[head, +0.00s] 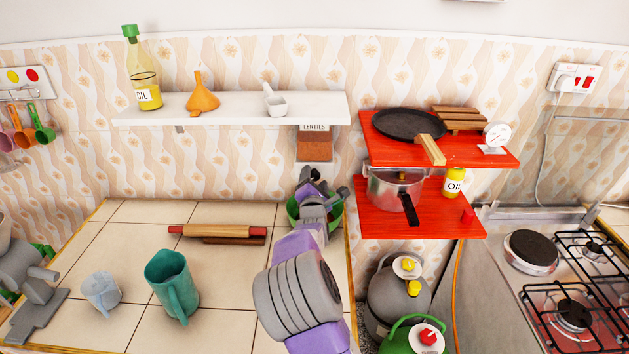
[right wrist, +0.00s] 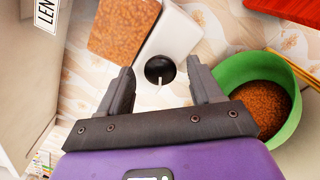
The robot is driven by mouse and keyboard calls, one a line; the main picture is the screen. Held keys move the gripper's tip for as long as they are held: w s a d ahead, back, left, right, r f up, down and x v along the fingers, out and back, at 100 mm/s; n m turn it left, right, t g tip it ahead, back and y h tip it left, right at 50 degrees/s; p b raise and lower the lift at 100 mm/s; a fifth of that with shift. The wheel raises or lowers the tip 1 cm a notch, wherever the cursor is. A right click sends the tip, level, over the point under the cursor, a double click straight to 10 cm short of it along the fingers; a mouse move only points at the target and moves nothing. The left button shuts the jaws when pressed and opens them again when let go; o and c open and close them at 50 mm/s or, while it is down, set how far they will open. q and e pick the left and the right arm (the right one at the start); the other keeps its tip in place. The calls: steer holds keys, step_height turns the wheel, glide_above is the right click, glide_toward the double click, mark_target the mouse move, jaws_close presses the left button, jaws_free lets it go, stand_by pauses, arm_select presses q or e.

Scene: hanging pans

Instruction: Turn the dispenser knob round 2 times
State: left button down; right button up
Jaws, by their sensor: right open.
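The dispenser (head: 314,145), labelled LENTILS, hangs below the white shelf with brown lentils in its clear body. Its body also shows in the right wrist view (right wrist: 122,28). The black round knob (right wrist: 160,69) with a pale pointer sits on the dispenser's white lower part. My right gripper (head: 322,183) is below the dispenser in the head view. In the right wrist view its open jaws (right wrist: 160,78) point at the knob, one finger on each side, with gaps between fingers and knob. The knob is hidden in the head view. My left gripper is not in view.
A green bowl (right wrist: 235,72) holding lentils stands close beside the right gripper. Red shelves (head: 365,215) with a pot and pan are to the right.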

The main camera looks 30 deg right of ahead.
steer(key=shift+w+d, duration=0.25)
steer(key=shift+w, duration=0.15)
steer(key=c, duration=1.1)
steer(key=shift+o, duration=0.2)
steer(key=shift+m, duration=0.4)
